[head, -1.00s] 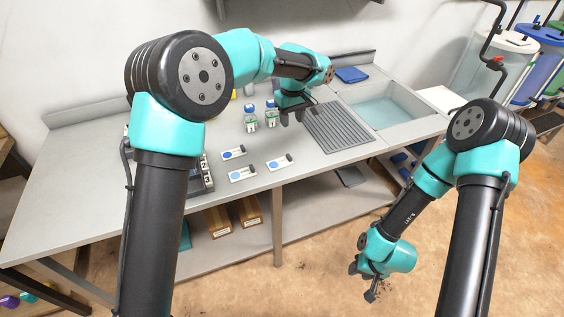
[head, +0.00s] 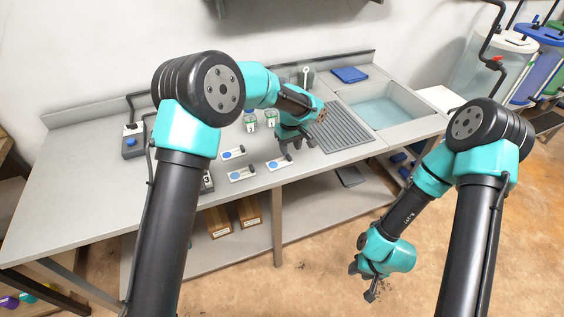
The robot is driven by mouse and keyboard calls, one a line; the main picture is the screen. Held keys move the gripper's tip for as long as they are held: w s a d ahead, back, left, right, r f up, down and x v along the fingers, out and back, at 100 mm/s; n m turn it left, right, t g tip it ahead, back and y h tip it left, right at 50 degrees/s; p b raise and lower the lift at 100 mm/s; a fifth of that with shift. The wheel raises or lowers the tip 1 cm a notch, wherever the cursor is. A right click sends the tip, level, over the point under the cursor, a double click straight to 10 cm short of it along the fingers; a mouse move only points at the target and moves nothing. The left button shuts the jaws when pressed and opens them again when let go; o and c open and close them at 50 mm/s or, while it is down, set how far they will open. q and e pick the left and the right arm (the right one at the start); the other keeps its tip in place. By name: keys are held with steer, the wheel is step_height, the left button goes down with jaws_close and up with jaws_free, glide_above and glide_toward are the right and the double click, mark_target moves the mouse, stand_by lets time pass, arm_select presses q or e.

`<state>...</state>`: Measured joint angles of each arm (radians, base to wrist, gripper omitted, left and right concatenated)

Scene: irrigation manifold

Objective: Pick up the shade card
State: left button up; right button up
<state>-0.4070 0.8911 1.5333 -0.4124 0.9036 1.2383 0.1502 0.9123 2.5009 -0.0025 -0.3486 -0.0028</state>
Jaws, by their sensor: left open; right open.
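Three small white cards with blue dots lie flat on the grey bench: one at the back left (head: 233,153), one at the front left (head: 241,174) and one at the right (head: 279,162). I cannot tell from markings which is the shade card. My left gripper (head: 297,143) is open and empty, fingers pointing down, above the bench just behind and right of the right-hand card. My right gripper (head: 366,282) is open and empty, hanging low over the floor in front of the bench.
Two green-labelled bottles (head: 250,123) (head: 271,118) stand behind the cards, partly hidden by my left arm. A ribbed drainboard (head: 345,128) and sink (head: 385,110) lie to the right. A numbered dark block (head: 207,181) and a grey device (head: 133,143) stand left.

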mark_target(290, 157)
arm_select(q)
steer(key=shift+w+a+f, duration=0.1)
steer(key=shift+w+f, duration=0.05)
steer(key=shift+f, duration=1.15)
steer(key=shift+w+f, duration=0.1)
steer(key=shift+f, duration=1.2)
steer(key=shift+c, duration=0.2)
jaws_close()
